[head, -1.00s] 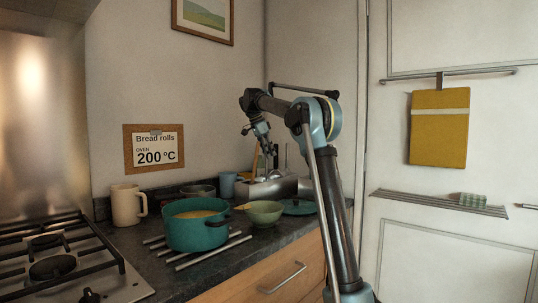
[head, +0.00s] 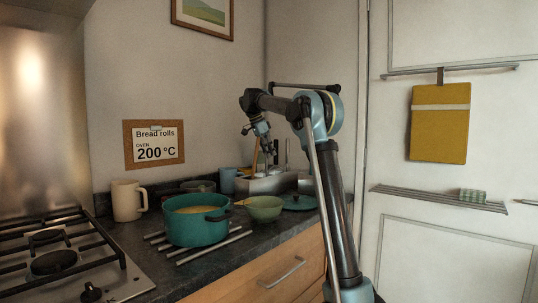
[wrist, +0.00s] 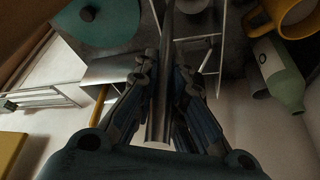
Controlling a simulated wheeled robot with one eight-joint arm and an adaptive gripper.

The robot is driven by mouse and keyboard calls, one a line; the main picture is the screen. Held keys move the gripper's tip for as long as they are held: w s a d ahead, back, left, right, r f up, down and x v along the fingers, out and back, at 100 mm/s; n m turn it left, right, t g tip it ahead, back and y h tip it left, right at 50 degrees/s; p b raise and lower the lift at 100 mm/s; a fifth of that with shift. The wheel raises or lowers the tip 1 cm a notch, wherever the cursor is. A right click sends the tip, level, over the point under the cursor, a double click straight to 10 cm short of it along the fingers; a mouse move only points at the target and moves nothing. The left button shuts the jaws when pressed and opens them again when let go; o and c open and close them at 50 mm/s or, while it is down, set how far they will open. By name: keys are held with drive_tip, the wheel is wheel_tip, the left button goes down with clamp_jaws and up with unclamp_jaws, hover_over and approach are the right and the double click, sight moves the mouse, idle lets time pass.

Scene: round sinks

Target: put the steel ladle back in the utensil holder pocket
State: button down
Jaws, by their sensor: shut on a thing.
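The steel ladle shows in the wrist view as a straight grey handle (wrist: 162,105) between my fingers. My gripper (wrist: 165,78) is shut on this handle. The ladle's bowl end is hidden or cannot be made out. The utensil holder, a grey metal box (wrist: 112,70), stands beside the handle, to its left in the wrist view, with a wooden handle rising from it. In the head view my gripper (head: 268,147) is above the holder (head: 262,186) at the back of the counter. I cannot tell whether the ladle is inside a pocket.
A teal pot (head: 192,230) and a green bowl (head: 264,208) stand in front of the holder. A teal lid (head: 298,202) lies to its right. A blue cup (head: 228,180) is at its left. A yellow mug (wrist: 290,15) and a green bottle (wrist: 280,75) show in the wrist view.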

drive_tip(key=c, duration=1.6)
unclamp_jaws()
drive_tip(key=shift+r, duration=0.1)
drive_tip(key=v, duration=1.1)
drive_tip(key=shift+a+r, duration=0.2)
drive_tip(key=shift+r, duration=0.05)
drive_tip(key=s+d+f+n+y, duration=0.1)
drive_tip(key=s+d+f+n, duration=0.1)
drive_tip(key=s+d+f, duration=0.35)
drive_tip(key=s+d+f+n, duration=0.3)
drive_tip(key=s+d, duration=0.3)
drive_tip(key=s, duration=0.4)
drive_tip(key=s+d+f+n+y, duration=0.1)
drive_tip(key=s+d+f+n, duration=0.1)
drive_tip(key=s+d+f, duration=0.35)
drive_tip(key=s+d+f+n, duration=0.1)
drive_tip(key=s+f+n, duration=0.1)
drive_tip(key=s+f, duration=0.8)
drive_tip(key=s+d+f+n+y, duration=0.1)
drive_tip(key=s+d+f+n, duration=0.1)
drive_tip(key=s+f, duration=0.8)
drive_tip(key=s+d+f+n+y, duration=0.1)
drive_tip(key=s+d+f+n, duration=0.1)
drive_tip(key=s+f, duration=0.8)
wheel_tip(320, 180, down, 3)
drive_tip(key=shift+d+f+n+t, duration=0.15)
drive_tip(key=shift+n+t, duration=0.15)
drive_tip(key=shift+n, duration=0.2)
